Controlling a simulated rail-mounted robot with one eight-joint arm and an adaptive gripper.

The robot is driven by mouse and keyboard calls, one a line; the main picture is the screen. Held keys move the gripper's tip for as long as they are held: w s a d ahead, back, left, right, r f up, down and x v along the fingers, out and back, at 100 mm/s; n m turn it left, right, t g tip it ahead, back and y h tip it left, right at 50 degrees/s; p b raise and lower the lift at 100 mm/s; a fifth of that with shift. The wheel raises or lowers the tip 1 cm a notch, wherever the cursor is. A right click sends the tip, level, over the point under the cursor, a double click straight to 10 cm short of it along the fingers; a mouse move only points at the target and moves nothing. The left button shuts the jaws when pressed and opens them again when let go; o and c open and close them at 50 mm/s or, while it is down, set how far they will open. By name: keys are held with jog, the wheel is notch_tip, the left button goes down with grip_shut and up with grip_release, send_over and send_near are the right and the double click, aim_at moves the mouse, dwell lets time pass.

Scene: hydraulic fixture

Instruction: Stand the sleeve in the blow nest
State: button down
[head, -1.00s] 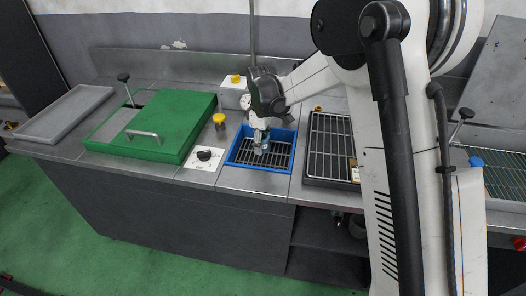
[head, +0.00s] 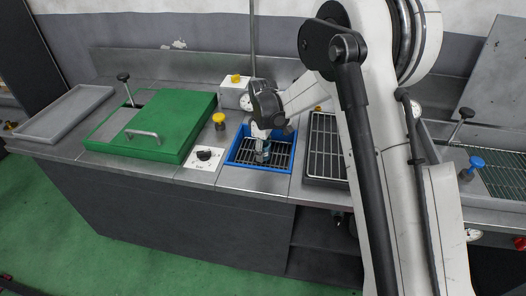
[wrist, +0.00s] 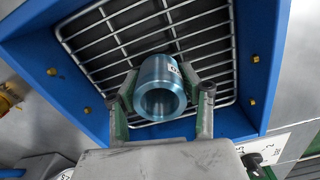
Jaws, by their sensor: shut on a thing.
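The sleeve is a short blue-grey metal cylinder (wrist: 153,72) with an open bore, a dark mark on its side. In the wrist view my gripper (wrist: 161,88) is shut on it, a finger on each side. The blue-rimmed basin (wrist: 257,60) with a wire grate lies behind the sleeve; I take this for the blow nest, though no separate nest shows. In the head view my gripper (head: 262,150) is over the left part of the blue basin (head: 231,157). The sleeve is too small there to tell its tilt, or whether it touches the grate.
A green lidded box (head: 160,118) with a handle stands to the left, beside a grey tray (head: 65,112). A yellow button (head: 219,117) and black knob panel (head: 204,156) are near the basin's left. A dark grated tray (head: 324,150) is at its right, partly behind my arm.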

jog(key=c, duration=1)
grip_release()
jog(key=shift+c, duration=0.2)
notch_tip(320, 180, up, 12)
jog(key=shift+r+p, duration=0.15)
jog(key=shift+p, duration=0.3)
jog(key=shift+s+d+r, duration=0.15)
jog(key=shift+d+r, duration=0.05)
jog(key=shift+r, duration=0.05)
jog(key=s+d+r+m+t, duration=0.3)
jog(key=s+d+r+m, duration=0.3)
jog(key=s+d+r, duration=0.65)
jog(key=s+d+m+t, duration=0.2)
jog(key=s+d+m, duration=0.1)
jog(key=s, duration=0.8)
jog(key=s+d+f+m+t, duration=0.1)
jog(key=s+d+m+t, duration=0.1)
jog(key=s, duration=0.8)
jog(key=shift+s+d+f+m, duration=0.35)
jog(key=shift+d+m, duration=0.55)
jog(key=shift+m, duration=0.3)
